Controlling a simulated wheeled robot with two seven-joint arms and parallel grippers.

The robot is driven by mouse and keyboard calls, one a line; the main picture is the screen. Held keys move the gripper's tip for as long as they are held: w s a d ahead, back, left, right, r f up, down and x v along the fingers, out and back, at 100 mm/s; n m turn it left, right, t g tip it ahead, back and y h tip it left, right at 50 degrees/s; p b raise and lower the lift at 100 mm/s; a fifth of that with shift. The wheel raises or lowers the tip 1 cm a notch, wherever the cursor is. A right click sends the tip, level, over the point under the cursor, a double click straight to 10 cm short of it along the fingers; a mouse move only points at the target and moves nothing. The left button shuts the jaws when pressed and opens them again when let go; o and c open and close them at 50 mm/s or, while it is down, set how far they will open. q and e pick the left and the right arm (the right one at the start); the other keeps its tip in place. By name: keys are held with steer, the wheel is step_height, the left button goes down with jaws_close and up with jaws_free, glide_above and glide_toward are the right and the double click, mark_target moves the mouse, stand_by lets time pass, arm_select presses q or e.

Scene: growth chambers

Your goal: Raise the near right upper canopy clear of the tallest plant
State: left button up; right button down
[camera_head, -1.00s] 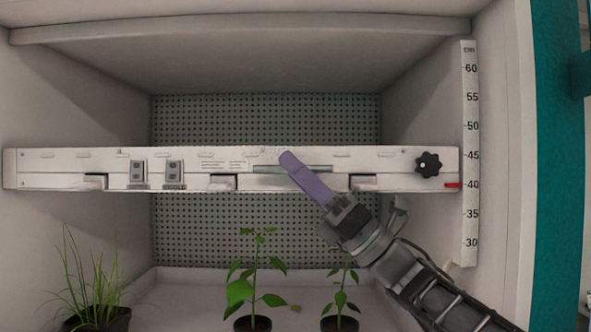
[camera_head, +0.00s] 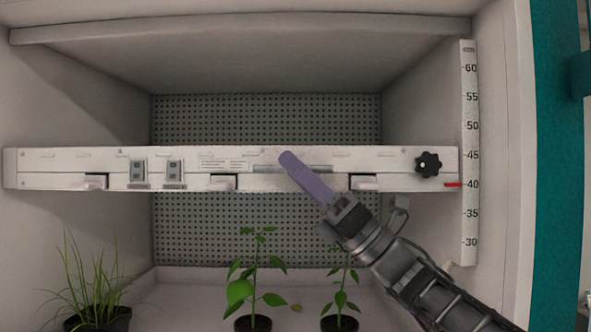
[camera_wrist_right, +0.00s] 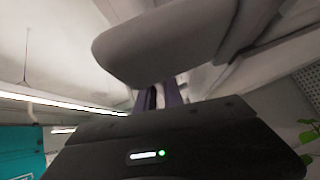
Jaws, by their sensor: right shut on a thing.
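The canopy (camera_head: 300,183) is a long white bar across the chamber in the head view, level, with its red pointer (camera_head: 454,185) at 40 on the cm scale. A grey handle strip (camera_head: 265,169) runs along the middle of its front. My right gripper (camera_head: 289,160) has purple fingers shut on this handle; the fingers hide part of it. In the right wrist view the fingers (camera_wrist_right: 160,97) reach up behind a pale rounded form. The middle leafy plant (camera_head: 240,290) and the grassy plant (camera_head: 88,280) stand below the canopy, apart from its underside. My left gripper is not in view.
A black star knob (camera_head: 428,164) sits at the canopy's right end, beside the scale (camera_head: 470,110). A smaller leafy plant (camera_head: 341,298) stands close to my right arm. There is free room between the canopy and the chamber ceiling (camera_head: 250,55).

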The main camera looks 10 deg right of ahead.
mark_target(329, 171)
stand_by(0.4)
step_height(329, 171, up, 5)
steer(key=shift+p, duration=0.55)
steer(key=shift+w+r, duration=0.1)
steer(key=shift+w, duration=0.05)
steer(key=c, duration=1.5)
jaws_free()
steer(key=b+v, duration=0.4)
steer(key=v, duration=0.3)
steer(key=shift+d+f, duration=0.15)
steer(key=shift+f, duration=0.25)
steer(key=shift+s+d, duration=0.15)
steer(key=shift+s, duration=0.05)
